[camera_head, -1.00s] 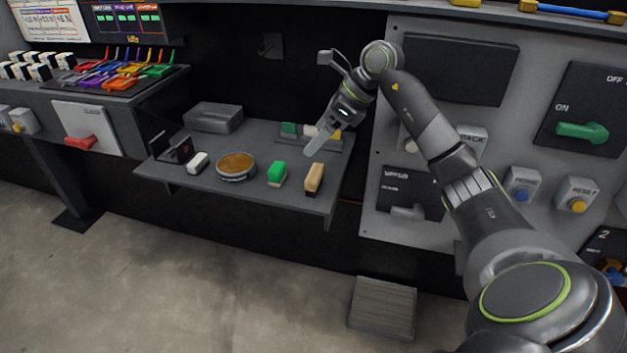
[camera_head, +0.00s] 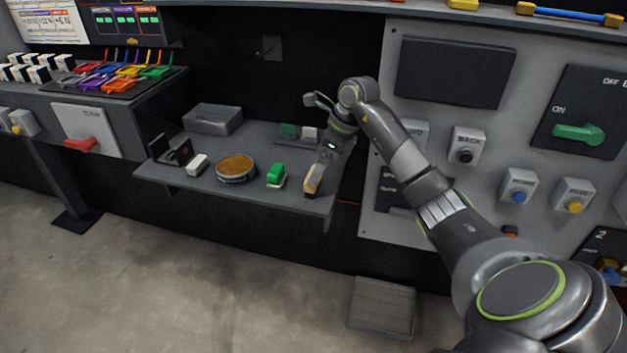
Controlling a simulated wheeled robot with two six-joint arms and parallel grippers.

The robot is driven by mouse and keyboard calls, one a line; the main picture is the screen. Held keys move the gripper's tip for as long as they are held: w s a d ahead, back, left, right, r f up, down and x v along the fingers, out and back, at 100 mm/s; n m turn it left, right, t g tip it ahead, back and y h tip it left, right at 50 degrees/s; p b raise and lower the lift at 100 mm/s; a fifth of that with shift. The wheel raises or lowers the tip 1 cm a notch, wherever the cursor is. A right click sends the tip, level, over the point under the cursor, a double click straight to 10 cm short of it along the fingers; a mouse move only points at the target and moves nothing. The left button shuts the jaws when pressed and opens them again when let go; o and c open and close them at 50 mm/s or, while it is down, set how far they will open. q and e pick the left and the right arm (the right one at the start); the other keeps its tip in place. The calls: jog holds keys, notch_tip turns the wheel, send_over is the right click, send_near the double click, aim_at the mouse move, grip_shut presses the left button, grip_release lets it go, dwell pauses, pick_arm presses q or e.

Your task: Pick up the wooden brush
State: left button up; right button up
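The wooden brush (camera_head: 311,186) is the tan block near the right front of the grey shelf. My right gripper (camera_head: 319,168) reaches down over it from behind. The fingers overlap the back part of the brush and hide it. I cannot tell whether the fingers touch the brush or whether they are open or shut. My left gripper is out of view.
A green brush (camera_head: 276,175), a round tin (camera_head: 236,168) and a white block (camera_head: 197,165) stand left of it on the shelf (camera_head: 265,199). A control panel (camera_head: 450,120) rises at right.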

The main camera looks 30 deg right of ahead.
jog(key=shift+p+x, duration=0.45)
jog(key=shift+x, duration=2.3)
jog(key=shift+r, duration=0.1)
jog(key=c, duration=1)
jog(key=shift+r+b, duration=0.45)
jog(key=shift+r, duration=4.55)
